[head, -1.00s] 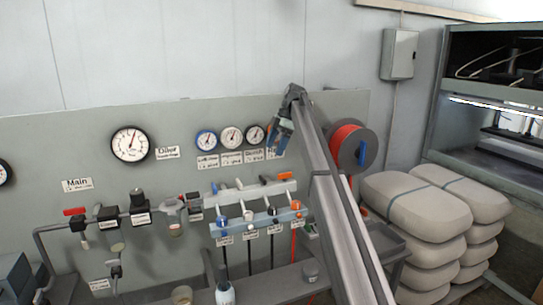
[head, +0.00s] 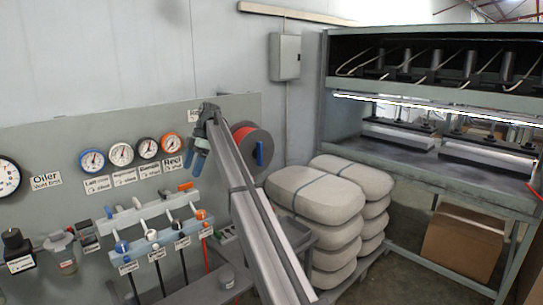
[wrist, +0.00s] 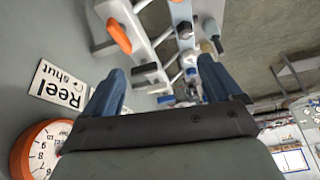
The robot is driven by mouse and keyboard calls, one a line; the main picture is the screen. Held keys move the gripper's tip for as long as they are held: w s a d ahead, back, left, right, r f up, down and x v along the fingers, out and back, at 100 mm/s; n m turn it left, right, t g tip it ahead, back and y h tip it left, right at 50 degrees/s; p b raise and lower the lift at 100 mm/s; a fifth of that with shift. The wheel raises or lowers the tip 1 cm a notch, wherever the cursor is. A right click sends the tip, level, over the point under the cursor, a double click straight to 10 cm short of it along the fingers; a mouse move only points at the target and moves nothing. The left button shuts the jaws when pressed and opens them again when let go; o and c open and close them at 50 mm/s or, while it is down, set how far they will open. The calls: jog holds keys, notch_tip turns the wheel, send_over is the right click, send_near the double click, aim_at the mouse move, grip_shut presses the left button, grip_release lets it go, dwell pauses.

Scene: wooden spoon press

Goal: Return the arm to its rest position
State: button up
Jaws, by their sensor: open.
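My gripper (head: 197,160) is at the end of my long grey arm, in front of the grey panel (head: 40,130) and just left of the red hose reel (head: 252,147). In the wrist view, my gripper (wrist: 160,85) shows two blue fingers spread apart with nothing held between them. Beyond the fingers is the valve manifold (wrist: 150,45), with an orange handle at upper left. My arm hides part of the reel and of the panel.
Gauges line the panel, with the orange-rimmed Reel gauge (head: 171,144) nearest my gripper. Stacked grey sacks (head: 318,195) stand right of my arm. A press rack (head: 430,170) is at the right, with a cardboard box (head: 462,240) under it. A wall box (head: 284,56) hangs above.

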jog(key=s+d+f+m+y, duration=0.1)
jog(key=s+d+f+m, duration=0.25)
jog(key=d+f, duration=0.55)
jog(key=s+d+f+m+y, duration=0.15)
jog(key=s+d+f, duration=0.35)
jog(key=d, duration=0.8)
jog(key=s+d+f+m+h, duration=0.1)
jog(key=s+d+f+m, duration=0.3)
jog(key=f, duration=0.7)
jog(key=s+d+f+m+h, duration=0.1)
jog(key=s+d+f+m, duration=0.35)
jog(key=f, duration=0.75)
jog(key=s+d+f+m+h, duration=0.1)
jog(key=s+d+f, duration=0.4)
jog(key=f, duration=0.6)
jog(key=s+d+f+m+g, duration=0.1)
jog(key=s+d+f+m, duration=0.25)
jog(key=s+f, duration=0.65)
jog(key=s+d+f+m+g+h, duration=0.1)
jog(key=s+d+f+m, duration=0.1)
jog(key=s, duration=1)
jog(key=s+d+f+m+h, duration=0.1)
jog(key=s+d+f+m, duration=0.2)
jog(key=s+f, duration=0.4)
jog(key=s+d+f+m+g+h, duration=0.1)
jog(key=s+d+f, duration=0.4)
jog(key=s, duration=1.1)
jog(key=shift+s+m+g, duration=0.3)
jog(key=shift+s+m, duration=0.05)
jog(key=shift+m, duration=0.45)
